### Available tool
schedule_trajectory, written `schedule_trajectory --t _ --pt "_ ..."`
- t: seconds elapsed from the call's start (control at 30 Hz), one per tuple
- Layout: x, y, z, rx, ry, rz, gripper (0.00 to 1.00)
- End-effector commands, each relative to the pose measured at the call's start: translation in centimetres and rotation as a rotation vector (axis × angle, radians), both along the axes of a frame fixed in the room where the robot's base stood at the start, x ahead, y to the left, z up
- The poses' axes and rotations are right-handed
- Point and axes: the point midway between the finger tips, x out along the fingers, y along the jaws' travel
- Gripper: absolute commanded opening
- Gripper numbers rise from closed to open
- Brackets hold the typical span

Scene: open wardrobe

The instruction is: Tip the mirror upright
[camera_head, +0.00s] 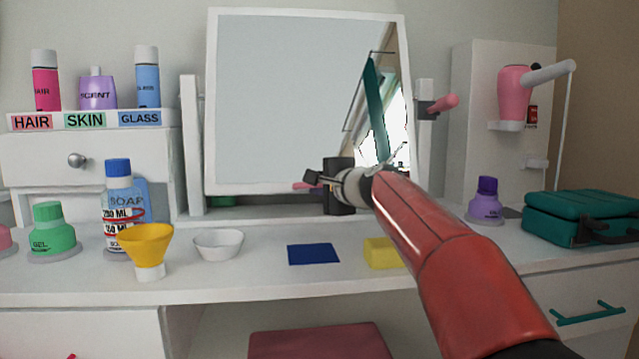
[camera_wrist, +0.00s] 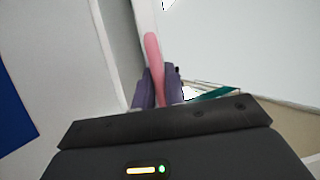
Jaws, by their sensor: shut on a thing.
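The mirror (camera_head: 290,80) has a white frame and hangs between two white posts at the back of the white dresser top. Its glass reflects a window and part of a room. I cannot tell its exact lean. A pink handle (camera_head: 303,187) shows at its lower edge. My gripper (camera_head: 312,182) is at that lower edge, reached from the front right. In the wrist view my gripper (camera_wrist: 158,88) has its purple fingers shut on the pink handle (camera_wrist: 153,50), beside the pale frame. The fingers hide part of the handle.
A pink knob (camera_head: 442,103) sticks out at the right post. A yellow funnel (camera_head: 146,240), white bowl (camera_head: 218,244), blue mat (camera_head: 313,254) and yellow block (camera_head: 383,253) lie in front. A purple bottle (camera_head: 486,201) and teal case (camera_head: 575,215) stand right.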

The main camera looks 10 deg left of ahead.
Motion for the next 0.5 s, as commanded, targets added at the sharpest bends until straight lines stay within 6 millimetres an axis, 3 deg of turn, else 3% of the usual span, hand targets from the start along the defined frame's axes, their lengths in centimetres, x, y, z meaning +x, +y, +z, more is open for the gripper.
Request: schedule_trajectory --t 0.2,0.5 --pt "4.2 1.3 -1.6 0.001 0.003 0.000 0.00" --pt "5.6 1.8 -2.4 0.002 0.001 0.001 0.00"
